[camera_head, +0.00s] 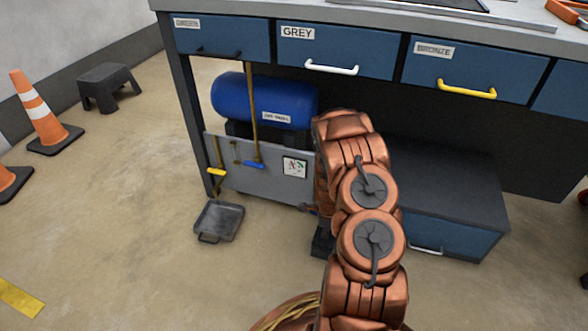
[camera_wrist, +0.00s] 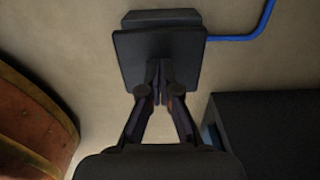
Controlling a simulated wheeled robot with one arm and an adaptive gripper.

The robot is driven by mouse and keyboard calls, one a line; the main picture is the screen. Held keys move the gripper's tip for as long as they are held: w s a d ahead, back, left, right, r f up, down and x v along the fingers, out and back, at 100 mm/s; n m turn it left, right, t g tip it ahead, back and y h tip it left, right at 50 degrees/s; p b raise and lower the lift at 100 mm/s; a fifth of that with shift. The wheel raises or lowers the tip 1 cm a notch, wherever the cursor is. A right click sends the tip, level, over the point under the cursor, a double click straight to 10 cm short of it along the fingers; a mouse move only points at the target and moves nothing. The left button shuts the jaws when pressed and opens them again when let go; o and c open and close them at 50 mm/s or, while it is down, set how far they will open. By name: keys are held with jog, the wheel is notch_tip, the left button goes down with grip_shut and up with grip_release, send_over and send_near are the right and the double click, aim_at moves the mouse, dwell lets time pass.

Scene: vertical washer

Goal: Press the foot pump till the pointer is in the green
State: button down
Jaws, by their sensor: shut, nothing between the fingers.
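The foot pump shows in the wrist view as a dark flat pedal (camera_wrist: 182,60) with a blue hose (camera_wrist: 245,38) running off to the right. My gripper (camera_wrist: 158,85) is shut and empty, its fingertips over the pedal's near part; I cannot tell whether they touch it. In the head view my arm hides the gripper, and a dark piece (camera_head: 322,241), likely the pump, shows beside the arm on the floor. A small white square dial (camera_head: 294,167) with red and green marks is on the grey panel; its pointer is too small to read.
A workbench with blue drawers (camera_head: 335,52) stands over a blue tank (camera_head: 243,98) and the grey panel (camera_head: 262,186). A low dark cabinet (camera_head: 450,182) is right of my arm. A grey tray (camera_head: 219,221) lies on the floor to the left; beyond are cones (camera_head: 42,112) and a stool (camera_head: 108,82).

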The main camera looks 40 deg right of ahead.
jog(key=shift+f+b, duration=0.35)
jog(key=shift+f, duration=0.6)
jog(key=shift+r+p, duration=0.75)
jog(key=shift+r, duration=1.55)
jog(key=shift+f+b, duration=0.8)
jog(key=shift+f, duration=1.55)
jog(key=shift+r+p, duration=0.8)
jog(key=shift+r, duration=1.55)
jog(key=shift+r, duration=0.1)
jog(key=shift+r+p, duration=1.05)
jog(key=shift+r, duration=1.35)
